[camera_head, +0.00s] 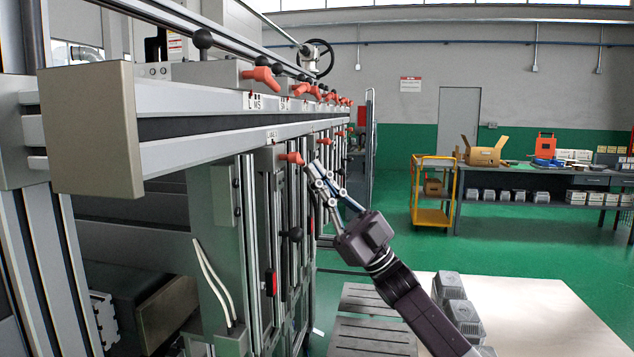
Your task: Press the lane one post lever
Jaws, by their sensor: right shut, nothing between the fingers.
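A row of red levers runs along the machine's front rail. The nearest upper red lever (262,77) sits above a white label. A lower red lever (292,158) sticks out from a grey block on the lower rail, above the vertical posts. I cannot tell from the labels which lever is the lane one post lever. My right gripper (319,170) is shut and empty, its fingers pointing up just to the right of the lower red lever. Whether the fingertips touch that lever is unclear. My left gripper is not in view.
The machine frame with a large square end cap (91,130) fills the left.

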